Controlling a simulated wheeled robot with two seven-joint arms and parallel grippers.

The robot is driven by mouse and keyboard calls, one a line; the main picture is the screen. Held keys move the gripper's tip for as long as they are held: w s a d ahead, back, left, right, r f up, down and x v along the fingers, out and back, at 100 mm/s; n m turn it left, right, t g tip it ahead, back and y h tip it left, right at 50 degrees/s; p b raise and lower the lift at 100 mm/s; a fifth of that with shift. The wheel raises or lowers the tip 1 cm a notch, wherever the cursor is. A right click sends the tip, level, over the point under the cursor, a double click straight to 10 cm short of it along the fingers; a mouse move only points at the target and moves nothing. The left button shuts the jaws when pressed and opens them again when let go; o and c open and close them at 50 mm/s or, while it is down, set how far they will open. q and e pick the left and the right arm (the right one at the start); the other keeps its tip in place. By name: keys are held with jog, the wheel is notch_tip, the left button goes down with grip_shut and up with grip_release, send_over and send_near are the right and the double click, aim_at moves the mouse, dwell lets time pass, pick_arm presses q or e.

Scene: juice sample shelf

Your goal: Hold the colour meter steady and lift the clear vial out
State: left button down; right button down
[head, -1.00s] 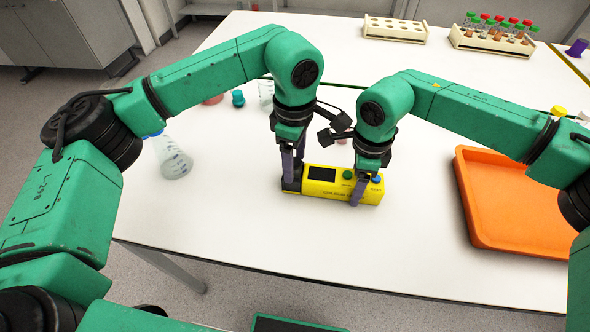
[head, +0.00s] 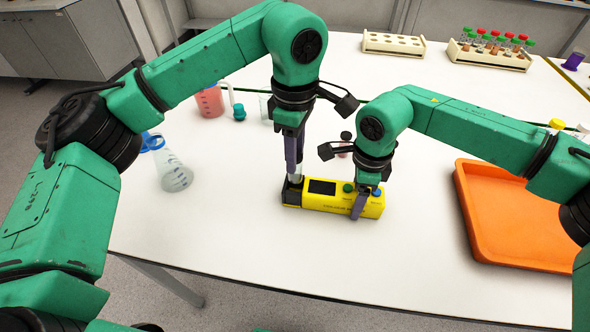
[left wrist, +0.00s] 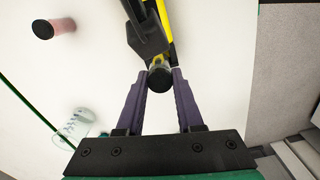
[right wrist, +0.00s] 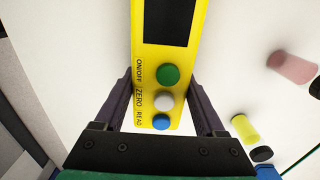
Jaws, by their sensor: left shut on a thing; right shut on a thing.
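The yellow colour meter (head: 325,197) lies on the white table, with a dark screen, coloured buttons and a black end at its left. My right gripper (head: 361,204) is shut across its button end; the right wrist view shows the meter (right wrist: 184,55) between the fingers (right wrist: 165,98). My left gripper (head: 294,165) is shut on the clear vial (head: 296,179), above the meter's black end. In the left wrist view, the vial's black cap (left wrist: 159,77) sits between the fingertips (left wrist: 160,72). I cannot tell whether the vial's lower end is clear of the meter.
An orange tray (head: 466,212) stands at the right. A flask (head: 174,176) and a beaker of red liquid (head: 209,102) are at the left. The front table strip is clear.

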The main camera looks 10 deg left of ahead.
pick_arm(q)
notch_tip(320, 180, up, 4)
jog(key=shift+r, duration=0.1)
pick_arm(e)
grip_release()
pick_arm(q)
jog(key=shift+s, duration=0.1)
pick_arm(e)
notch_tip(320, 180, up, 12)
